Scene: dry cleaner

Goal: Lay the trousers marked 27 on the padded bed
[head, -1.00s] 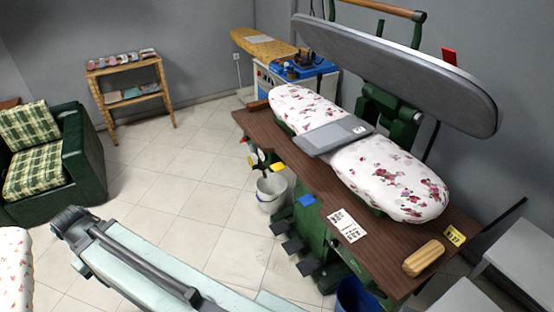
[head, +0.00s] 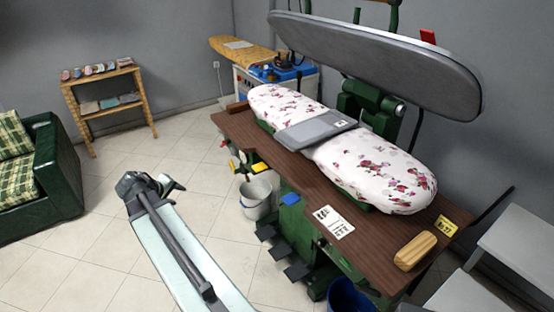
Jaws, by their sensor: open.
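A folded grey garment (head: 300,134), which looks like the trousers, lies across the middle of the flower-patterned padded bed (head: 375,170) of the press. It has a small white tag on it, too small to read. My gripper (head: 174,184) is open and empty, over the floor to the left of the press and well apart from the garment. The grey upper plate (head: 380,65) of the press is raised above the bed.
The brown press table (head: 365,240) carries a wooden block (head: 415,251), a white paper and a yellow label. A grey bucket (head: 256,198) and pedals stand below. A green armchair (head: 40,180) and a wooden shelf (head: 108,100) are at left. Tiled floor between is free.

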